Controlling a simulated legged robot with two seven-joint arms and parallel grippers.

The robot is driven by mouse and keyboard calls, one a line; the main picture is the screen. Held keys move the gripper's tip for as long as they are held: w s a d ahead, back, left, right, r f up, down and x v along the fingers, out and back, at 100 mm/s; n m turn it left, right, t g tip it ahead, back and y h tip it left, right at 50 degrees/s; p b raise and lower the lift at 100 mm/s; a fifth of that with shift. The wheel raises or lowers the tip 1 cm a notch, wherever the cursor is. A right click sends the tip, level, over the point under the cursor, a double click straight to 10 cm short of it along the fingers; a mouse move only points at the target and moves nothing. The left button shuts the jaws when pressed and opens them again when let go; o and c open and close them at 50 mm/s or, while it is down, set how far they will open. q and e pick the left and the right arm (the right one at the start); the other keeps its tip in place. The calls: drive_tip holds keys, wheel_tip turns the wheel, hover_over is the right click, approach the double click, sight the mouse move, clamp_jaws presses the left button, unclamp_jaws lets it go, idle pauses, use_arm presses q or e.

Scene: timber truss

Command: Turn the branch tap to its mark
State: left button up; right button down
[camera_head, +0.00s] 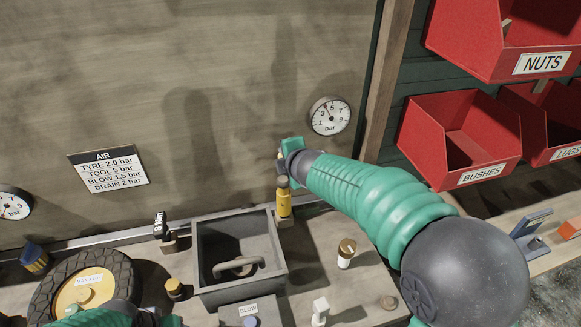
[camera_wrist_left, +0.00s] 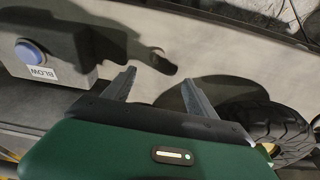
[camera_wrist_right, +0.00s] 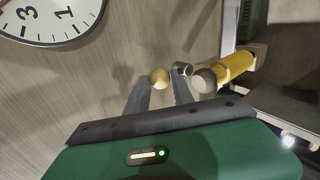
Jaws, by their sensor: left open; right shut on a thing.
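A yellow cylinder (camera_head: 284,203) stands just below the hand and also shows right of the fingers in the right wrist view (camera_wrist_right: 236,66). My left gripper (camera_wrist_left: 158,78) is open and empty above the bench.
A pressure gauge (camera_head: 330,116) is on the wall right of the hand. The bench holds a grey open box (camera_head: 205,290), a tyre (camera_head: 122,272), a BLOW button (camera_head: 250,322) and a brass-topped white post (camera_head: 346,253). Red bins (camera_head: 425,135) hang at right.

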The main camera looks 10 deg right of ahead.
use_arm(q)
drive_tip(key=shift+f+b, duration=0.3)
drive_tip(key=shift+f, duration=0.3)
use_arm(e)
drive_tip(key=shift+a+f, duration=0.1)
drive_tip(key=shift+a, duration=0.1)
drive_tip(key=c, duration=1.5)
unclamp_jaws()
use_arm(q)
drive_tip(key=shift+w, duration=0.15)
use_arm(e)
drive_tip(key=shift+o, duration=0.6)
drive_tip(key=shift+w+a, duration=0.1)
